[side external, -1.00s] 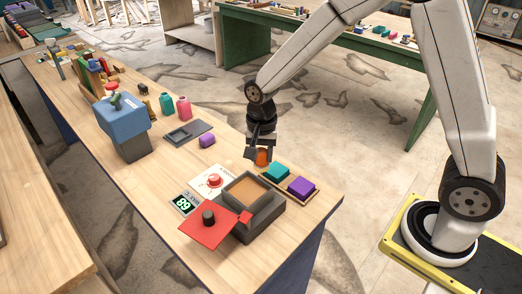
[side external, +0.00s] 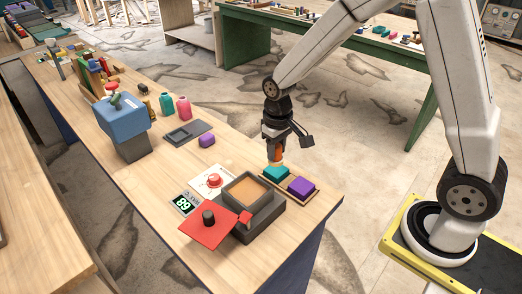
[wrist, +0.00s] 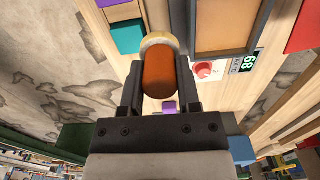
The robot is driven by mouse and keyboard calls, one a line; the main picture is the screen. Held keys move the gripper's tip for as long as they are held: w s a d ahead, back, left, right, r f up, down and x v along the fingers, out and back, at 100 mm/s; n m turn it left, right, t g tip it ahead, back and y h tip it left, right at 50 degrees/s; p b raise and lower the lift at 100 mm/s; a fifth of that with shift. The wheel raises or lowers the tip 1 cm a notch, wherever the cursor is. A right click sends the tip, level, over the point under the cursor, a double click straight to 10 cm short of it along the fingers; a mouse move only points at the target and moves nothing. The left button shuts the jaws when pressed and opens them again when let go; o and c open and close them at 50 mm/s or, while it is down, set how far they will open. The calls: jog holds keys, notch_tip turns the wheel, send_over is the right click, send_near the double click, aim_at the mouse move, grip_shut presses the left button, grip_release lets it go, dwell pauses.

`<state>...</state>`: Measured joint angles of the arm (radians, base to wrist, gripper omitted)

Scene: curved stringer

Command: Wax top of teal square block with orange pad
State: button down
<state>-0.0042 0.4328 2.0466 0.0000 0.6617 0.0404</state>
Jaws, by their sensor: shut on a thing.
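My gripper (side external: 276,146) points down and is shut on the orange pad (side external: 275,155), a rounded orange body with a pale end. In the wrist view the orange pad (wrist: 160,76) sits between the two fingers, pale end outward. The teal square block (side external: 276,174) lies just below the pad in the side view, its far edge partly covered. I cannot tell whether pad and block touch. In the wrist view the teal block (wrist: 127,37) shows left of the pad's pale end. A purple block (side external: 301,186) lies beside the teal one on a small wooden tray (side external: 276,186).
A grey box with a tan filling (side external: 247,189) stands left of the tray. Its red lid (side external: 207,236) with a black knob sits in front. A loose purple piece (side external: 207,141) lies farther back.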

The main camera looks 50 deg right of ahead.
jog(key=shift+d, duration=0.1)
jog(key=shift+d, duration=0.1)
jog(key=w+d+f, duration=0.1)
jog(key=d+f, duration=0.2)
jog(key=d, duration=0.3)
jog(key=shift+w+d+f, duration=0.15)
jog(key=shift+w+d, duration=0.2)
jog(key=shift+f, duration=0.1)
